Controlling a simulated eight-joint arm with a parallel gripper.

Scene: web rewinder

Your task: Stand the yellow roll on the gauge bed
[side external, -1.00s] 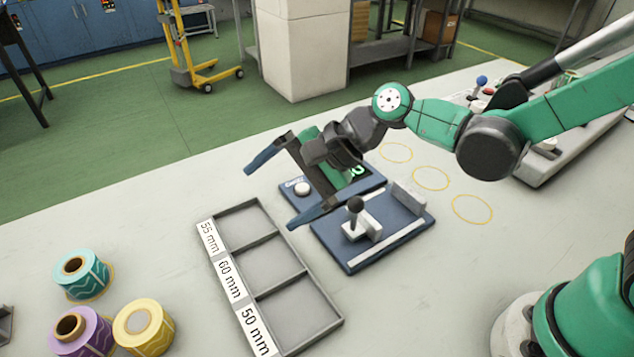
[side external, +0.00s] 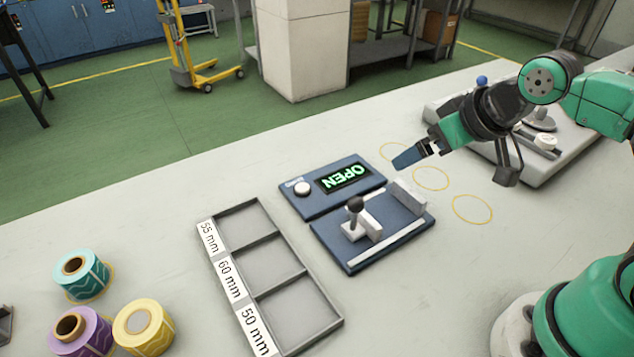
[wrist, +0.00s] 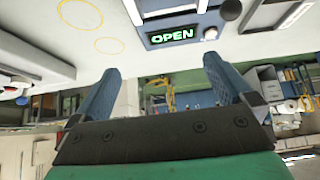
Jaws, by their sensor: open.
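The yellow roll (side external: 143,326) stands on the table at the lower left of the side view, beside a purple roll (side external: 80,331) and a teal roll (side external: 80,275). The gauge bed (side external: 394,236) is a blue plate with white rails, an end block and a black-knobbed slide; nothing stands on it. A display beside it (side external: 345,178) reads OPEN, and it also shows in the wrist view (wrist: 172,35). My gripper (side external: 412,158) is above the table, behind and right of the gauge. Its two fingers are spread and empty in the wrist view (wrist: 160,88).
A three-compartment tray (side external: 271,262) labelled 55 mm, 60 mm and 50 mm lies empty between the rolls and the gauge. Yellow circles (side external: 431,178) mark bare table right of the gauge. A pale machine base (side external: 545,150) stands at the back right.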

